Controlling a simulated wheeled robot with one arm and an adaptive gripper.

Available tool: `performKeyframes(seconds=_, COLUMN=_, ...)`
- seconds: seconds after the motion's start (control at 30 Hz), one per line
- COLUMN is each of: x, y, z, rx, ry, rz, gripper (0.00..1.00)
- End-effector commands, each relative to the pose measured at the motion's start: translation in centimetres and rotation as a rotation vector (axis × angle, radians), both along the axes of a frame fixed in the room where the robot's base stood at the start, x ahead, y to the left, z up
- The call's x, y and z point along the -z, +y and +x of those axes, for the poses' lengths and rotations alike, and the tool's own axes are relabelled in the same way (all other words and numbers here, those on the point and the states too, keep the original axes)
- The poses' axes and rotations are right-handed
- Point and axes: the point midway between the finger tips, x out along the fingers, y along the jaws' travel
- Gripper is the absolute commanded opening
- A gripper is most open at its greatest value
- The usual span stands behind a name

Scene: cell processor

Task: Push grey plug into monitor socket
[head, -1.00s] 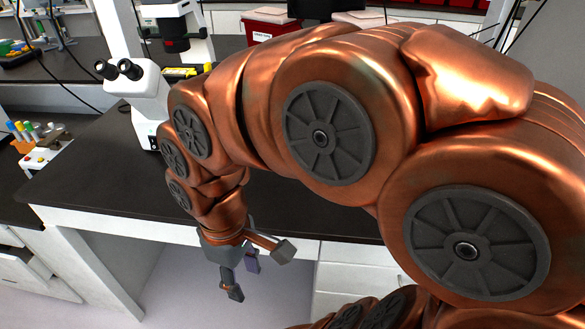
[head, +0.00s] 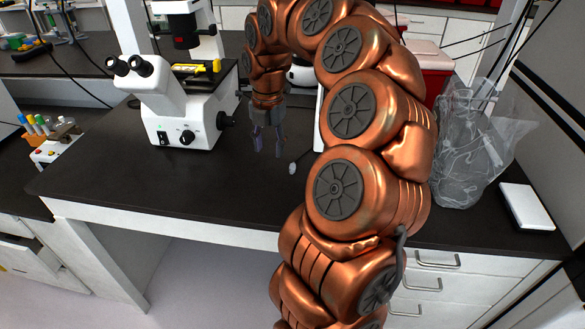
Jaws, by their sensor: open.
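My gripper (head: 268,148) is open and points down over the dark bench, right of the white microscope. Nothing shows between its fingers. A small grey piece with a thin stem, perhaps the grey plug (head: 293,168), is on the bench just right of and nearer than the gripper. A narrow white upright edge, perhaps part of the monitor (head: 319,118), shows beside my arm. My arm hides most of it, and no socket can be made out.
The white microscope (head: 178,108) stands close left of the gripper. A clear plastic bag (head: 462,150) and a white flat box (head: 526,207) are at the right. A tube rack (head: 57,142) is at far left. The front left of the bench (head: 150,195) is clear.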

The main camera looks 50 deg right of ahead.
Motion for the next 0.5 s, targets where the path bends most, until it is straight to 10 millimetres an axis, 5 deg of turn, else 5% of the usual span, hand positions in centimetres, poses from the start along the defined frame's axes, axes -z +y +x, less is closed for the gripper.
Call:
performKeyframes(seconds=0.2, x=1.6, y=-6.0, z=-0.4, rx=-0.158, ry=0.015, rz=-0.012, gripper=0.48)
performKeyframes(seconds=0.5, x=3.0, y=-7.8, z=-0.8, rx=-0.217, ry=0.023, rz=-0.018, gripper=0.48)
